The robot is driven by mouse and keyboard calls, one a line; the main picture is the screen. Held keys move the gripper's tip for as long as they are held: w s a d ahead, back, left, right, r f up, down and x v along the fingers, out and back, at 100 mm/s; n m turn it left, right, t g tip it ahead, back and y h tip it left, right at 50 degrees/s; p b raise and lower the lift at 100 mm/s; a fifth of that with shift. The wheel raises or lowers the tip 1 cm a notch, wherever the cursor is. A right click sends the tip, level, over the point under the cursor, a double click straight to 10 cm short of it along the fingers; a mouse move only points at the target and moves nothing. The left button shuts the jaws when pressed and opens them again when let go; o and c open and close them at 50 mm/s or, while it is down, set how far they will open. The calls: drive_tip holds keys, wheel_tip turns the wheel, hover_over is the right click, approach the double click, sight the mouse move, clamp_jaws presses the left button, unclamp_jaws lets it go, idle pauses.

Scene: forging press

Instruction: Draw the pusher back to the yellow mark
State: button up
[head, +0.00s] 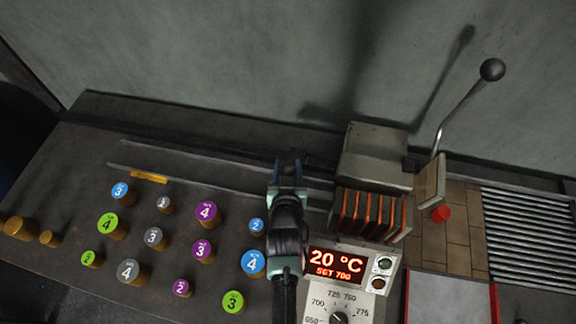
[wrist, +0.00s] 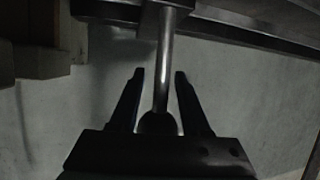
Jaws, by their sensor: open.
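The yellow mark (head: 148,176) lies beside two parallel rails (head: 215,180) at the back left of the bench. My gripper (head: 288,172) is over the rails in the head view, well right of the mark and just left of the furnace. In the wrist view my gripper (wrist: 160,75) is open, with one finger on each side of a grey metal rod (wrist: 164,60). The rod ends in a rounded knob (wrist: 158,123) close to the palm. It looks like the pusher's handle; contact cannot be told. In the head view my arm hides the pusher's body.
Numbered billets (head: 203,251) in several colours stand in front of the rails. The furnace (head: 375,160) with orange-edged slots is right of my gripper, its control panel (head: 345,280) in front. A ball-topped lever (head: 491,69) and rollers (head: 525,225) are further right.

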clamp_jaws()
